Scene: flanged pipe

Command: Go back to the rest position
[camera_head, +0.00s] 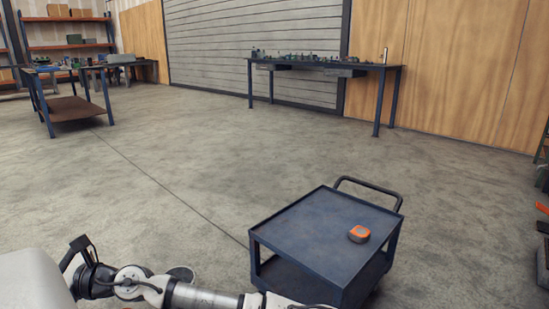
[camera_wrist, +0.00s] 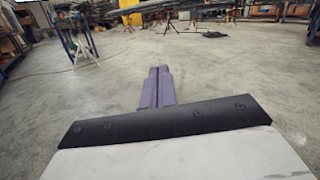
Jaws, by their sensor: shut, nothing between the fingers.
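My gripper (camera_wrist: 159,70) shows in the wrist view, its two purple-grey fingers side by side and closed with nothing between them. They point out over bare concrete floor and touch nothing. In the head view my arm (camera_head: 205,297) runs along the bottom edge, from the lower left toward the cart. The gripper itself is out of the head view.
A dark blue cart (camera_head: 290,228) stands close at lower right, with an orange tape measure (camera_head: 359,234) on top. A workbench (camera_head: 325,67) with small parts stands at the back, another table (camera_head: 75,104) at left. Floor between is clear. Red-legged stands (camera_wrist: 198,22) show far off.

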